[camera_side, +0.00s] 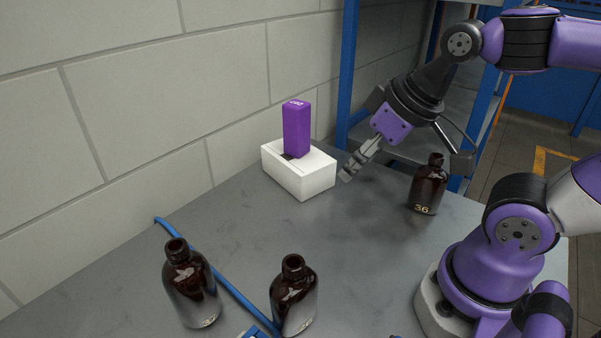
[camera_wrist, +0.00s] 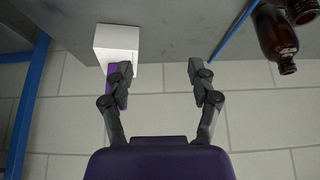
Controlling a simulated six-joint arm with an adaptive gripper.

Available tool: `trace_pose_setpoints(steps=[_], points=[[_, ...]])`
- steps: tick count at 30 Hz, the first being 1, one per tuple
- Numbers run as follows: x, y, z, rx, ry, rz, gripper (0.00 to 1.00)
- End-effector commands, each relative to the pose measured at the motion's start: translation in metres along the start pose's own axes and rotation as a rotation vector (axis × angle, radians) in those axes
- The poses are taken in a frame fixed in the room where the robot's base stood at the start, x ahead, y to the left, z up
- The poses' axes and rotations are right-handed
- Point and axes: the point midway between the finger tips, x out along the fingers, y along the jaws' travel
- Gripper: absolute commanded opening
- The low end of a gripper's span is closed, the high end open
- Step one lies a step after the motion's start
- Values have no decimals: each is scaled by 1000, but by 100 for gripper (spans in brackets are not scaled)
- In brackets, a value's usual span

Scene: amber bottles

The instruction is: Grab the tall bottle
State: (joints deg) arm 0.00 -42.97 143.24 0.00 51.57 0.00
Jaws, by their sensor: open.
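Three dark amber bottles show in the side view: one at the front left (camera_side: 191,287), one at the front middle (camera_side: 296,297), and one at the right (camera_side: 428,187). All stand upright on the grey table. I cannot tell which counts as the tall one. In the wrist view amber bottles (camera_wrist: 273,34) show at the top right, partly cut off. My gripper (camera_side: 351,170) is open and empty above the table, between the white box and the right bottle. In the wrist view its two fingers (camera_wrist: 160,70) are spread with nothing between them.
A white box (camera_side: 300,178) holds an upright purple block (camera_side: 297,130) by the wall; in the wrist view, the white box (camera_wrist: 117,42) lies beyond the left finger. A blue cable (camera_side: 232,288) runs past the front bottles. A blue rack (camera_side: 348,75) stands behind. The table's middle (camera_side: 330,235) is clear.

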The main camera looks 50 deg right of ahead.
Motion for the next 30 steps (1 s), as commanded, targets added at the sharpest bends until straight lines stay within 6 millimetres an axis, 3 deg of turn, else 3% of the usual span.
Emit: trace_pose_setpoints(steps=[5,8,11,15,18,21,24,30], points=[[-1,-3,-3,-16,-1,-9,67],[-4,-19,-20,-103,-14,-57,67],[-7,-53,-49,-282,-37,-151,67],[-6,-114,-86,-599,-67,-306,67],[-1,-152,-101,-803,-80,-398,67],[5,-181,-107,-960,-87,-464,67],[9,-198,-109,-1055,-89,-502,67],[31,-214,-101,-1096,-92,-522,67]])
